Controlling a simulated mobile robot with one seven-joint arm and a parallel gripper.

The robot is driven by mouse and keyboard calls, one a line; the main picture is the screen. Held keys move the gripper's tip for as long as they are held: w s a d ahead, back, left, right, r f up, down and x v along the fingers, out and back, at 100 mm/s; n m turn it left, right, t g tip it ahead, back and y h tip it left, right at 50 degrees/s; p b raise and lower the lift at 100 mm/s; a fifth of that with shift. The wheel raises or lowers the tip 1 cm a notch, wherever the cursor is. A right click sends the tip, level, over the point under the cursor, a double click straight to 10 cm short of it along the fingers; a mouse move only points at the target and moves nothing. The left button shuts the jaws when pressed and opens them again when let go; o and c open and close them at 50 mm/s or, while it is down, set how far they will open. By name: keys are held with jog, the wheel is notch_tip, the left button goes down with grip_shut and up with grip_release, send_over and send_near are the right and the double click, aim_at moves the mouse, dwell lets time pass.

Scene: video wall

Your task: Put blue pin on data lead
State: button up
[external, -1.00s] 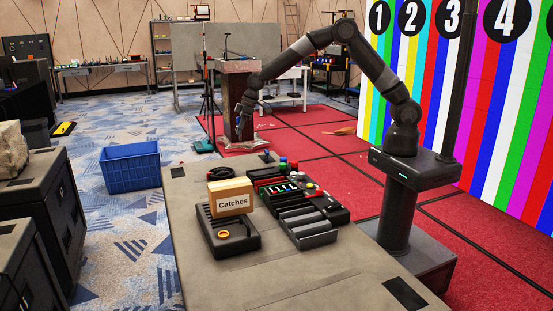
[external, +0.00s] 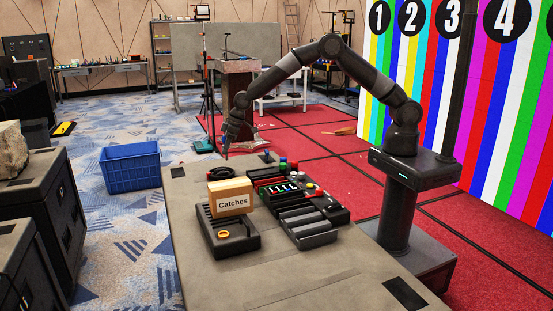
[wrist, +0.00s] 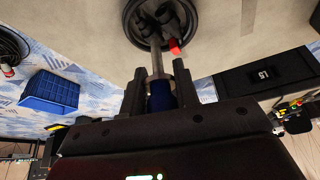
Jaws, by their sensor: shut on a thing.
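My gripper (wrist: 159,88) is shut on the blue pin (wrist: 158,97). Its grey shaft (wrist: 156,62) points out from between the fingers toward a round black coil (wrist: 131,22), seemingly the data lead. The coil lies on the grey table and has a red tip (wrist: 174,47) beside the shaft. I cannot tell whether the shaft touches it. In the external view my gripper (external: 226,150) is low over the table's far end, just above the black coil (external: 222,173). The pin is too small to make out clearly there.
A box labelled Catches (external: 231,197) stands in a black tray with an orange ring (external: 223,234). A black organizer (external: 330,208) with several small items is to its right. A blue crate (external: 131,167) is on the floor.

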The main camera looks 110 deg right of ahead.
jog(key=shift+f, duration=2)
jog(key=shift+f, duration=0.15)
jog(key=o, duration=1)
